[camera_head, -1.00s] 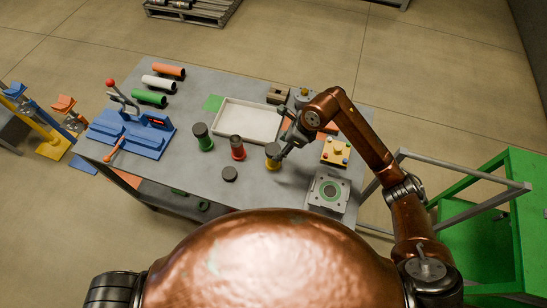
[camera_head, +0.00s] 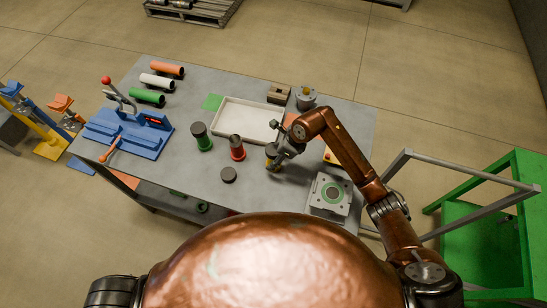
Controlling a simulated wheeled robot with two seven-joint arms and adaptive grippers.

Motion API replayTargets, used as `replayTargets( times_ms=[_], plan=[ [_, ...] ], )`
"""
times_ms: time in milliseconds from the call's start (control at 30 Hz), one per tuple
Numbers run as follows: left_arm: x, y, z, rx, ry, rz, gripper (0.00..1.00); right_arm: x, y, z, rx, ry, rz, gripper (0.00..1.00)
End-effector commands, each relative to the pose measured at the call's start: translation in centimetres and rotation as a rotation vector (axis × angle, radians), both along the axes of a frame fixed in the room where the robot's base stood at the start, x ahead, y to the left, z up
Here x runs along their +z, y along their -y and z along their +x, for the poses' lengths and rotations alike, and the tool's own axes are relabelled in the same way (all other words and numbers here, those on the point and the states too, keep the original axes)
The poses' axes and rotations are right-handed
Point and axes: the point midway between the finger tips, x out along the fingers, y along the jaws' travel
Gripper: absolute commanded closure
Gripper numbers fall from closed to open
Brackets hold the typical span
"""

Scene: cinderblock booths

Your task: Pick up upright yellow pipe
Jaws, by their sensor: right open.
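The upright yellow pipe (camera_head: 269,160) stands on the grey table, dark at its top and yellow lower down. My right gripper (camera_head: 276,161) is right at it, reaching from the right. Its jaws are open and partly cover the pipe. I cannot tell whether the fingers touch it. My left gripper is not in view.
An upright red pipe (camera_head: 237,150) and green pipe (camera_head: 203,142) stand left of the yellow one. A white tray (camera_head: 218,130) lies behind. A grey fixture (camera_head: 345,208) sits right. A blue clamp (camera_head: 130,140) is at the left.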

Motion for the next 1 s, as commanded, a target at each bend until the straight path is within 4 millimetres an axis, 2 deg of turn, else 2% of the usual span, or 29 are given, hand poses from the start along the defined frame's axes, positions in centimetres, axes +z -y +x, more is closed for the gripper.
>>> replayTargets(
  times_ms=[133,400,1000],
  plan=[
    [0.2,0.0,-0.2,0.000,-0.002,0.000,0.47,-1.3,-0.5,0.1,-0.001,-0.001,0.000,0.45],
    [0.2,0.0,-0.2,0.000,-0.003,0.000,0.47,-1.5,-0.5,0.2,-0.001,0.001,-0.002,0.47],
    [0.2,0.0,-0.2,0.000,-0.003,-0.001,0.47,-1.5,-0.5,0.2,0.000,0.002,-0.001,0.88]
  ],
)
